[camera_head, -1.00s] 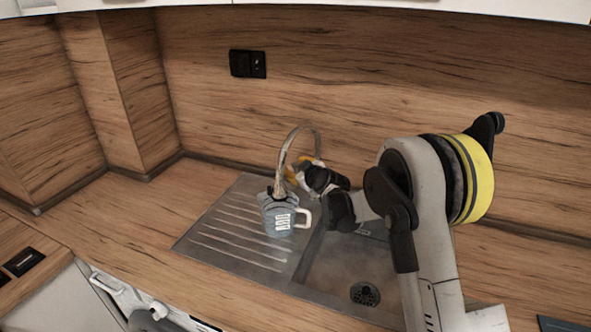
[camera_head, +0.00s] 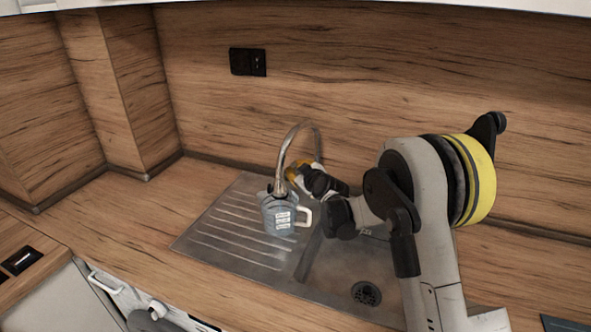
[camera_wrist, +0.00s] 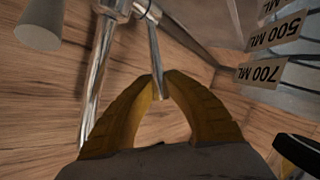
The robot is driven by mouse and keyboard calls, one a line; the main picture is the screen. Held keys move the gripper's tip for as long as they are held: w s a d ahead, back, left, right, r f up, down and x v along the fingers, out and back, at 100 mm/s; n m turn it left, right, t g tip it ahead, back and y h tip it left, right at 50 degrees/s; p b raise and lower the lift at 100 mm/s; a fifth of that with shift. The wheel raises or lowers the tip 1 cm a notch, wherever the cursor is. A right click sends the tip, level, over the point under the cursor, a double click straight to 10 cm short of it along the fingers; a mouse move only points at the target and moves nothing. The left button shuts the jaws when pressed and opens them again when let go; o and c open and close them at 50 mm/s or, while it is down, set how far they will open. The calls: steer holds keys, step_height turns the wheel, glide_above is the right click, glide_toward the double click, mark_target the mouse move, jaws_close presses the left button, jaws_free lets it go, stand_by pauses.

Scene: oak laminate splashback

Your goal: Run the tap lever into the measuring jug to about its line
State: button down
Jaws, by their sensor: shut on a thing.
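The measuring jug (camera_head: 276,217), pale blue-grey with white labels and a white handle, is upright under the spout of the chrome tap (camera_head: 280,160) at the sink. In the wrist view the jug's side (camera_wrist: 295,75) shows at the right, with 500 ML and 700 ML labels upside down. My gripper (camera_head: 293,172) is at the tap, just above and behind the jug. In the wrist view my gripper's yellow fingers (camera_wrist: 160,88) are closed on the thin chrome tap lever (camera_wrist: 155,55). The jug's inside, its water level and any stream are not clear.
The steel sink (camera_head: 340,285) has a ribbed drainboard (camera_head: 225,235) at its left and a dark drain (camera_head: 366,293). The oak splashback (camera_head: 390,80) stands close behind the tap. Counter to the left (camera_head: 120,220) is clear.

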steer(key=c, duration=1.4)
jaws_free()
steer(key=shift+f, duration=0.1)
steer(key=shift+c, duration=0.2)
steer(key=v, duration=1.2)
